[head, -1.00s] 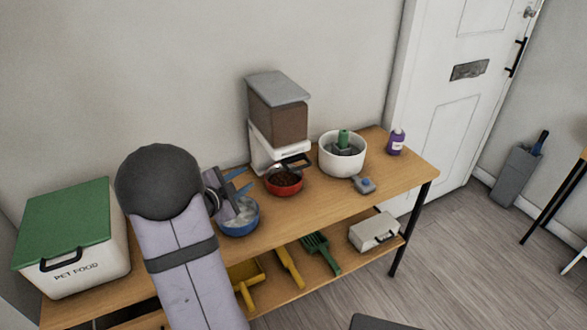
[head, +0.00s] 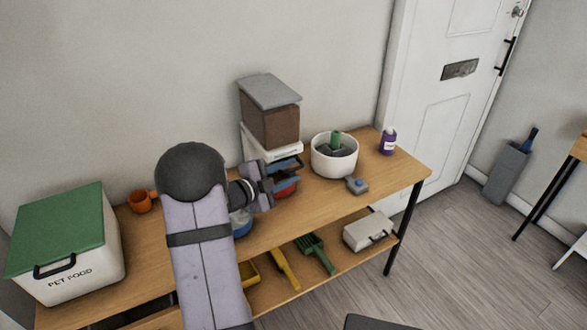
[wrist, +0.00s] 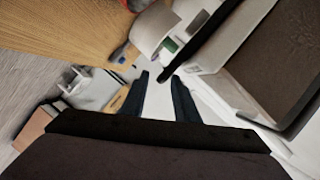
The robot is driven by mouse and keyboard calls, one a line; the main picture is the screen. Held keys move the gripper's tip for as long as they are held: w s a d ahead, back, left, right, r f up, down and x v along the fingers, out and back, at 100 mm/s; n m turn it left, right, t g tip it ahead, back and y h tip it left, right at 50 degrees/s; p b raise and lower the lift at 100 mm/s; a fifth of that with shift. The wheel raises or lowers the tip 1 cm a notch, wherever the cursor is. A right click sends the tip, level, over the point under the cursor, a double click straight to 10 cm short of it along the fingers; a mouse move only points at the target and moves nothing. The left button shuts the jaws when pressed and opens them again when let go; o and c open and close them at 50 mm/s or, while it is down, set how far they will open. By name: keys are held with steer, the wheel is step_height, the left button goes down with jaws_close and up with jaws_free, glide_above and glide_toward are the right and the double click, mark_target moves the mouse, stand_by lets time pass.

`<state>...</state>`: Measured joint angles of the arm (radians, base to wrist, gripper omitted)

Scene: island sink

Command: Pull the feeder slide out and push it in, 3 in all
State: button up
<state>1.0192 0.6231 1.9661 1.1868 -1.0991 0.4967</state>
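The feeder, with a grey lid, brown-filled hopper (head: 271,125) and white base, stands against the wall; its hopper fills the right of the wrist view (wrist: 280,55). A black bar, apparently the slide's handle (wrist: 213,45), runs beside the feeder in the wrist view. How far out the slide sits is not clear. A red bowl (head: 287,190) is below the feeder's front, partly hidden. My gripper (head: 287,175) is in front of the feeder with its blue fingers pointing right. In the wrist view the fingers (wrist: 162,76) are apart, left of the bar, with nothing clearly between them.
A white pot (head: 322,160) with a green-handled item stands right of the feeder, near a grey-blue tool (head: 356,186) and purple bottle (head: 388,142). A blue bowl (head: 241,225) is partly behind my arm. An orange mug (head: 140,201) and pet food bin (head: 75,260) are left.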

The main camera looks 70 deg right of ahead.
steer(key=shift+x, duration=1.1)
jaws_close()
steer(key=shift+s, duration=0.1)
steer(key=shift+s+a+b, duration=0.3)
steer(key=shift+s+a, duration=0.8)
steer(key=shift+a, duration=0.1)
jaws_free()
